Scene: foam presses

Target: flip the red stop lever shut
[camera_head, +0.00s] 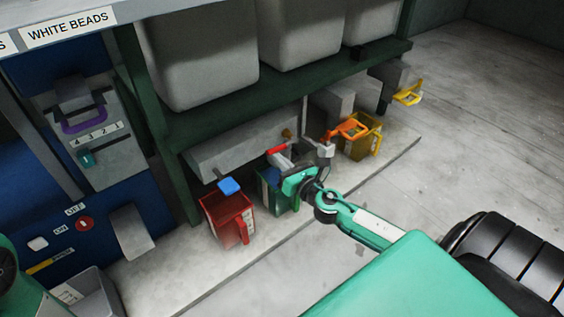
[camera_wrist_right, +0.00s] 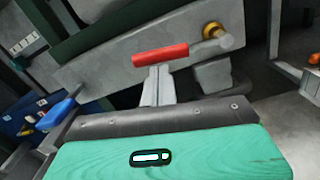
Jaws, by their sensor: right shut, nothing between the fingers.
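The red stop lever (camera_wrist_right: 160,55) shows in the right wrist view as a red grip on a grey arm that runs right to a brass-coloured pivot on a grey chute. In the head view the red lever (camera_head: 277,150) is small, above the blue-green bin. My right gripper (camera_head: 283,161) is shut and empty, coming in from the right. In the wrist view its closed fingertips (camera_wrist_right: 157,72) lie at the lower edge of the red grip; I cannot tell whether they touch it. My left gripper is not in view.
Under the green shelf stand a red bin (camera_head: 228,220) with a blue lever (camera_head: 229,186) above it, a blue-green bin (camera_head: 270,192), and a yellow bin (camera_head: 362,143) with an orange lever (camera_head: 349,128). A blue machine (camera_head: 100,215) stands left. Open floor lies to the right.

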